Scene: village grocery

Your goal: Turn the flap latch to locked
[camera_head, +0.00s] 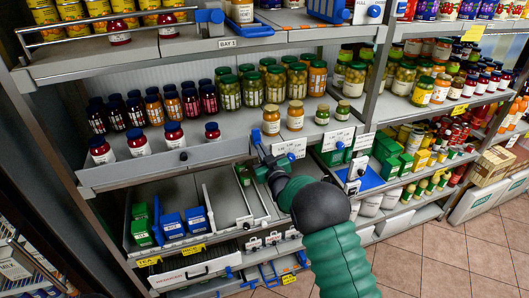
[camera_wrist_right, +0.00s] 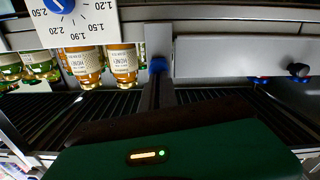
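A long grey flap (camera_head: 165,165) runs along the front of the middle shelf on the left; it shows as a pale panel (camera_wrist_right: 240,57) in the right wrist view. At its right end is a narrow grey upright plate (camera_head: 256,137). In the wrist view a small blue latch knob (camera_wrist_right: 158,66) sits low on that plate. My right gripper (camera_head: 263,163) is at this end of the flap, just in front of the plate. Its fingers are small and partly hidden, so I cannot tell whether they touch the knob or are open. My left gripper is in neither view.
Several jars (camera_head: 271,119) stand behind the shelf edge, right of the flap. A price dial (camera_wrist_right: 60,5) on a white card hangs near the plate. Below is an open drawer (camera_head: 235,205) with dividers and blue boxes (camera_head: 172,225).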

